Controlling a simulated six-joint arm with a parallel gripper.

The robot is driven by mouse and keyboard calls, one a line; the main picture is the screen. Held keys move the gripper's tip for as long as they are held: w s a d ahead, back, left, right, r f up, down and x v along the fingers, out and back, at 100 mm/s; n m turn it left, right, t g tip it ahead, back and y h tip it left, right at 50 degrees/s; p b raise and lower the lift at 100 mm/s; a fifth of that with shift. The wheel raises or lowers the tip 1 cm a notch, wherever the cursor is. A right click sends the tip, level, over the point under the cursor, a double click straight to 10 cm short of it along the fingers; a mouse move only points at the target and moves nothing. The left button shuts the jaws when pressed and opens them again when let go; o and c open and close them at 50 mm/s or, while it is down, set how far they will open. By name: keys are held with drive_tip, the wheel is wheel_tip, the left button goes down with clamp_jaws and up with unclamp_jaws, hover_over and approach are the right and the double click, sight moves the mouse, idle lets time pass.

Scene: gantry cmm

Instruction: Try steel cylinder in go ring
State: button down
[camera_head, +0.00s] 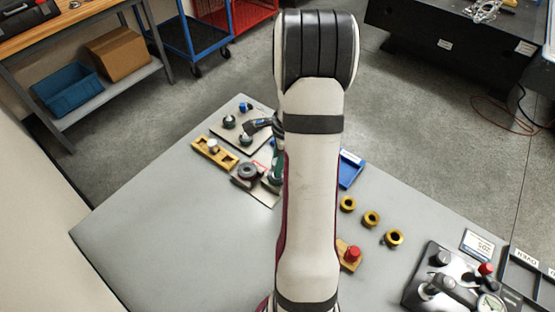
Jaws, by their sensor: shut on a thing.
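My arm (313,170) stands across the middle of the view and hides much of the bench. Only an edge of my gripper (278,168) shows along the arm's left side. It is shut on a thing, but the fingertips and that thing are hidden. A small silver cylinder (212,146) stands in a yellow holder (229,162) left of the arm. A dark ring-shaped piece (247,171), which may be the go ring, sits on a pale plate (265,193) just left of my gripper. I cannot read any marking on it.
Several knobbed pieces (229,122) stand on a board (217,116) at the back. Brass rings (371,219) and a blue tray (350,168) lie right of my arm. A red-knobbed piece (352,253) stands close beside it. A dial instrument (440,285) occupies the front right. The left bench is clear.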

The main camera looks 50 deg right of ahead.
drive_tip(key=shift+f, duration=1.05)
idle(1.1)
drive_tip(key=shift+r, duration=0.1)
idle(1.0)
drive_tip(key=shift+r, duration=3.1)
